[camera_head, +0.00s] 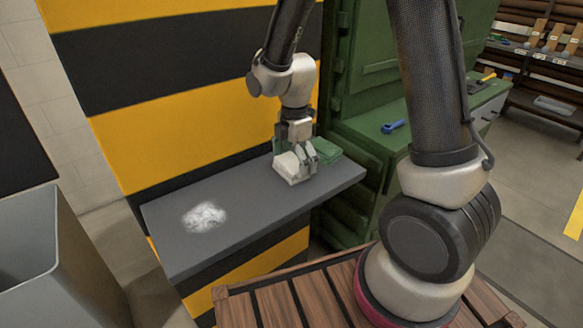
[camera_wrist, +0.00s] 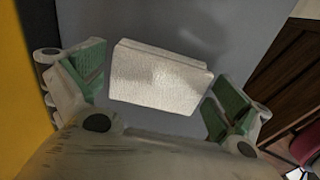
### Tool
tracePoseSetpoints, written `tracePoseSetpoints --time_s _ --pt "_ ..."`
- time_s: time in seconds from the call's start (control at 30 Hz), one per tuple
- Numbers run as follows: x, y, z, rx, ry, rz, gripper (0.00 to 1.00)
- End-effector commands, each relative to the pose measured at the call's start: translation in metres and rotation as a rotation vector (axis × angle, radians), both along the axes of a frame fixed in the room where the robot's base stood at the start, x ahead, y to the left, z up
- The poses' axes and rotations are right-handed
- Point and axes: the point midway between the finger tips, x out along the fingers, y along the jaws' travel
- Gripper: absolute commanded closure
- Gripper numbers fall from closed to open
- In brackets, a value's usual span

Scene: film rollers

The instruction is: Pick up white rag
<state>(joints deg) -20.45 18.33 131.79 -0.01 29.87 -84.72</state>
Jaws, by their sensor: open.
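The white rag (camera_head: 288,168) lies folded as a small block on the grey shelf (camera_head: 250,215), towards its right end. In the wrist view the rag (camera_wrist: 160,78) sits between my two green-padded fingers, with a gap on each side. My gripper (camera_head: 298,168) is low over the shelf at the rag and hides part of it in the head view. In the wrist view my gripper (camera_wrist: 158,95) is open. Whether the fingertips touch the shelf cannot be told.
A white powdery patch (camera_head: 204,217) marks the shelf's left part. A striped yellow and black wall (camera_head: 170,120) rises behind. A green cabinet (camera_head: 375,130) stands at the right, a grey bin (camera_head: 40,260) at the left.

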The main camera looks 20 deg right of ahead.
Motion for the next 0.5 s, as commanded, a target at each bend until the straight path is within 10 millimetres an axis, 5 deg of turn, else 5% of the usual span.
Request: tracePoseSetpoints --time_s 0.3,0.5 --pt "-0.0001 -0.0002 -0.0066 0.000 -0.001 -0.001 0.02" --pt "-0.0001 -0.0003 -0.0065 0.000 0.000 -0.001 0.31"
